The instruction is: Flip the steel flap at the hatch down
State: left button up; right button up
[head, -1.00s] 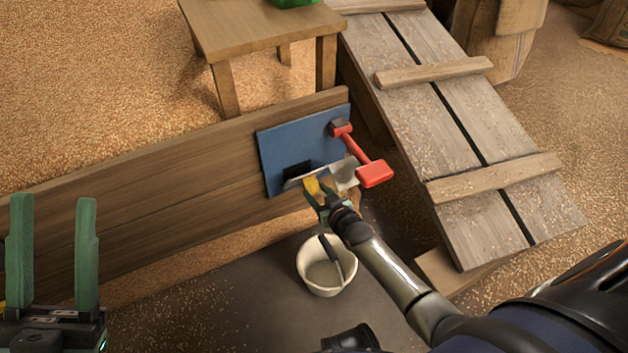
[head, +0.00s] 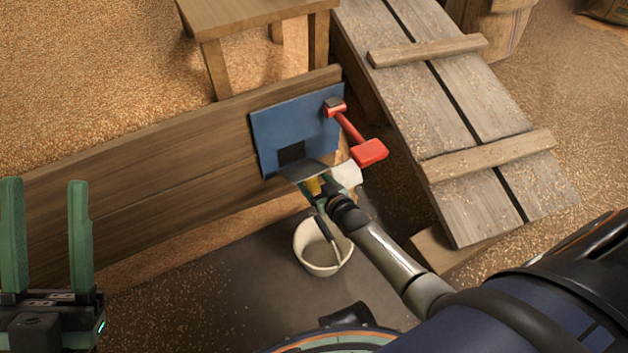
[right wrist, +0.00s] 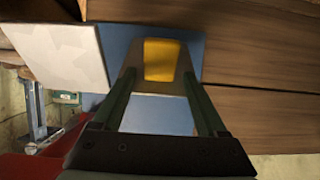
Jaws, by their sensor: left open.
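The blue hatch plate (head: 278,128) is on the wooden board, with a dark square opening (head: 291,152) in it. The grey steel flap (head: 308,171) juts out below the opening, with a yellow patch (head: 313,186) at its front. My right gripper (head: 319,192) is at this patch. In the right wrist view the yellow patch (right wrist: 159,60) shows between its green fingers; whether they grip the flap cannot be told. My left gripper (head: 46,235) is open and empty at the far left, away from the hatch.
A red lever (head: 368,152) and a white card (head: 347,174) are just right of the flap. A pale bucket (head: 322,250) with a stick stands below my right gripper. A wooden ramp (head: 470,120) is on the right and a wooden table (head: 240,15) behind the board.

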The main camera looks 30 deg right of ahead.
jog(key=shift+r, duration=0.2)
jog(key=shift+s+r, duration=0.1)
jog(key=shift+r, duration=0.05)
pick_arm(q)
notch_tip(320, 180, up, 6)
jog(key=m+p, duration=0.1)
jog(key=p, duration=0.5)
jog(key=shift+a+r, duration=0.25)
jog(key=shift+a, duration=0.1)
pick_arm(e)
jog(key=v, duration=1.2)
pick_arm(q)
jog(key=shift+s, duration=0.1)
pick_arm(e)
jog(key=shift+s, duration=0.1)
pick_arm(q)
jog(key=shift+t, duration=0.3)
